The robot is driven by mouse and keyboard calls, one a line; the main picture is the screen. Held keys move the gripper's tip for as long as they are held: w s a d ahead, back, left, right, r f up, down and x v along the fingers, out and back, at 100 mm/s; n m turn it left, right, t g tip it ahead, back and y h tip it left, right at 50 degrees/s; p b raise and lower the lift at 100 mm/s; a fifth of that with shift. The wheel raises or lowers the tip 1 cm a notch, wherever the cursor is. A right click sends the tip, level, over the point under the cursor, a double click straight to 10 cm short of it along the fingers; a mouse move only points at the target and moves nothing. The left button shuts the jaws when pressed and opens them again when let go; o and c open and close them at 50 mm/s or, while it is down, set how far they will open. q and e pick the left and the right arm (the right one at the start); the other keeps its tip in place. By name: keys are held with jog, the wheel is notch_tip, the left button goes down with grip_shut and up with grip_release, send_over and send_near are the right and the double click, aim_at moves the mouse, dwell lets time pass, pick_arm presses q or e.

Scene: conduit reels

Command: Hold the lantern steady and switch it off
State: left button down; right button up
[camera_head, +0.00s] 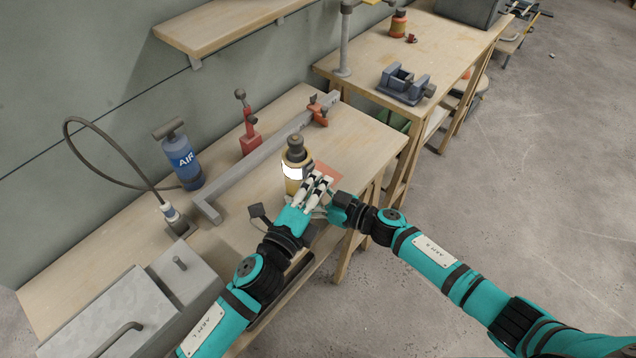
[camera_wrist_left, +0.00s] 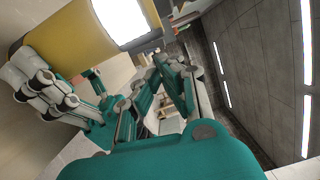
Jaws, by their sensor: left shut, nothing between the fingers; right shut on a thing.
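The lantern (camera_head: 293,171), yellow with a dark cap and a bright white panel, stands upright on the near workbench in the head view. The panel glows white. In the left wrist view the lantern (camera_wrist_left: 75,38) fills the upper left, close to the camera. My left gripper (camera_head: 319,182) is shut and empty at the lantern's near right side; I cannot tell whether it touches. My right gripper (camera_head: 314,208) is lower, mostly hidden behind the left one, and is shut on the lantern. In the left wrist view its grey fingers (camera_wrist_left: 42,86) lie against the lower yellow body. The switch is not discernible.
A second bench with a vise (camera_head: 405,84) stands behind.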

pick_arm(q)
jog(key=shift+w+a+r, duration=0.25)
jog(key=shift+w+a, duration=0.05)
jog(key=shift+s+d, duration=0.1)
jog(key=s+a, duration=0.3)
jog(key=s, duration=0.8)
jog(key=shift+r, duration=0.4)
pick_arm(e)
jog(key=shift+s, duration=0.1)
pick_arm(q)
jog(key=shift+d, duration=0.1)
pick_arm(e)
jog(key=o, duration=0.9)
